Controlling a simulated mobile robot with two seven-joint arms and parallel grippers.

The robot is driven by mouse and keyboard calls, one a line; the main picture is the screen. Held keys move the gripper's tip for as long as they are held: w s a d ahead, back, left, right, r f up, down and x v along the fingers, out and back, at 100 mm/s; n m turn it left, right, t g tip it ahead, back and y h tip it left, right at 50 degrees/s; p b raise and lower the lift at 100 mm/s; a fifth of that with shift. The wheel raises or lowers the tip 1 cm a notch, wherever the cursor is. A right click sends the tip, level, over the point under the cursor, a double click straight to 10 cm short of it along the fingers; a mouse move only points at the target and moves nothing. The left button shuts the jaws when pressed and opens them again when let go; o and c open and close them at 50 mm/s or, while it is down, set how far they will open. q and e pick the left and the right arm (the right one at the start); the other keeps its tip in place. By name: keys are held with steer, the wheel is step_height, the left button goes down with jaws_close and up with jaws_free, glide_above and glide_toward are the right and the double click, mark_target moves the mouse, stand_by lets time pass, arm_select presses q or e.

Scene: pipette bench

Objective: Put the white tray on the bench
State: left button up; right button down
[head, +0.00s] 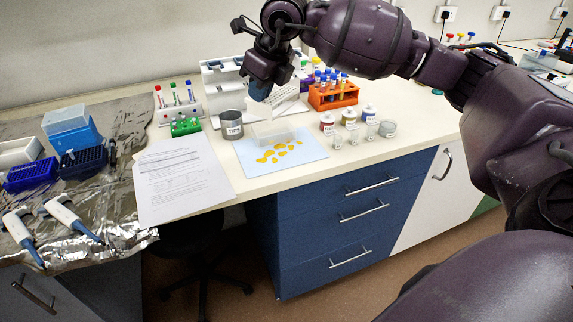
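A pale, see-through shallow tray (273,133) sits on the light blue sheet on the bench. A white frame-like holder (213,80) stands at the back, and a white perforated piece (289,110) shows beside it, partly hidden by my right gripper. I cannot tell for certain which of these is the white tray. My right gripper (260,88) hangs at the back of the bench, in front of the white holder. Its fingers point down and overlap in view, so its opening and any contact are unclear. My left gripper is not in view.
A grey metal cup (231,124), an orange tube rack (333,95) and several small jars stand nearby. Yellow pieces lie on the light blue sheet (297,163). Printed paper (180,180) covers the bench to the left; pipettes and blue boxes lie on foil.

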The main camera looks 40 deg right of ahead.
steer(key=m, duration=0.1)
steer(key=d+r+m+h, duration=0.1)
steer(key=m, duration=0.1)
steer(key=w+r+m, duration=0.1)
steer(key=shift+w+d+m+h+b, duration=0.1)
steer(key=shift+d+m+h+b, duration=0.2)
steer(key=shift+h+b, duration=0.1)
steer(key=shift+w+d+r+m+h, duration=0.1)
steer(key=shift+d+r+m+h, duration=0.15)
steer(key=shift+m, duration=0.3)
steer(key=shift+w+d+r+m+h, duration=0.15)
steer(key=shift+r+m, duration=0.15)
steer(key=shift+m, duration=0.25)
step_height(320, 180, down, 20)
steer(key=shift+s+r+b, duration=0.1)
steer(key=shift+r+b, duration=0.1)
steer(key=shift+b, duration=0.9)
steer(key=shift+f, duration=0.1)
steer(key=shift+f, duration=0.15)
steer(key=c, duration=1.4)
jaws_free()
steer(key=shift+o, duration=0.3)
